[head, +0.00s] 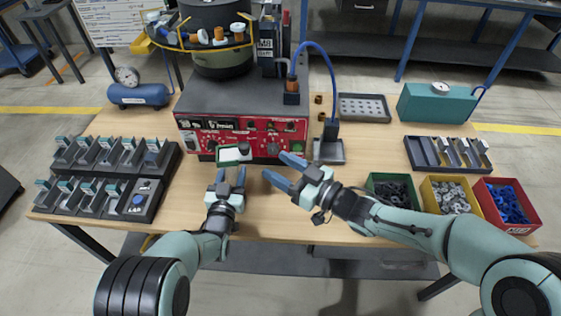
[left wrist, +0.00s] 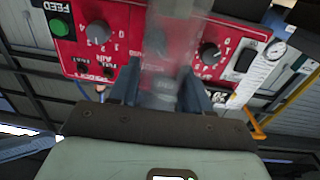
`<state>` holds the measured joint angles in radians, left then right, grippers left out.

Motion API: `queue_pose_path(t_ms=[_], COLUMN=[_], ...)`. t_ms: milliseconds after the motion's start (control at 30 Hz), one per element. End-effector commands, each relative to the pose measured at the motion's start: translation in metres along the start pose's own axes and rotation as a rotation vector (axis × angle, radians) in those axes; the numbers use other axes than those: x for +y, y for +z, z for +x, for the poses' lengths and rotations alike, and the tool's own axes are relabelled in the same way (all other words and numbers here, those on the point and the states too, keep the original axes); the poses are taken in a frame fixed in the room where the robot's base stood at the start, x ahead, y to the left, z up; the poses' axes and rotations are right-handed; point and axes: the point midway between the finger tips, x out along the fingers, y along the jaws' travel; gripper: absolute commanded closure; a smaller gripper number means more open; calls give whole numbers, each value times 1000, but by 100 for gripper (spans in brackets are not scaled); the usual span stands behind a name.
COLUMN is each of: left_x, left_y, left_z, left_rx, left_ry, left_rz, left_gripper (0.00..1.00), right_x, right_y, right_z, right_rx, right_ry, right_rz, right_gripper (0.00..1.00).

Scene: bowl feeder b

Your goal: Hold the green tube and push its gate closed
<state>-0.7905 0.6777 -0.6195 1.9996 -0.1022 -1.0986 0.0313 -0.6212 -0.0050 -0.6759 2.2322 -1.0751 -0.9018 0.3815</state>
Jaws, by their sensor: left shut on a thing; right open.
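My left gripper (head: 230,175) points up toward the front of the red control panel. In the left wrist view its fingers (left wrist: 162,90) are on either side of a pale, see-through tube (left wrist: 165,65), and it is shut on it. In the head view a pale piece with a green edge (head: 228,155) shows just beyond the left fingertips; I take it for the green tube's end. I cannot clearly make out the gate. My right gripper (head: 279,169) is open and empty, to the right of the left one, its fingers pointing left toward the panel's lower front.
The feeder box with its red panel (head: 258,130) stands behind both grippers. A tray of several tubes (head: 105,175) lies left. Green (head: 393,177), yellow (head: 428,181) and red (head: 480,190) parts bins stand right.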

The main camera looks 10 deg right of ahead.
Motion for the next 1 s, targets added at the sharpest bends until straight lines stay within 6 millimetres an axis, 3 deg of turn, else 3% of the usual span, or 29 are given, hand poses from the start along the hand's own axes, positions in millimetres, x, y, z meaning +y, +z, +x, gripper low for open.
queue_pose_path(t_ms=[33, 67, 133, 567, 1000], left_x=[0, 0, 0, -1, -1], left_y=[0, 0, 0, 0, 0], left_z=[0, 0, 0, -9, -95], left_rx=[1, 1, 0, -2, -1], left_ry=[-1, -1, -1, -1, -1], left_rz=[0, 0, 0, -1, -2], left_gripper=[100, 46, 23, 23, 23], right_x=[0, 0, 0, 0, 0], right_y=[0, 0, 0, 0, 0], right_z=[0, 0, 0, 0, 0], right_rx=[0, 0, 0, 0, 0], right_ry=[0, 0, 0, 0, 0], right_rz=[0, 0, 0, 0, 0], right_gripper=[45, 45, 45, 45, 45])
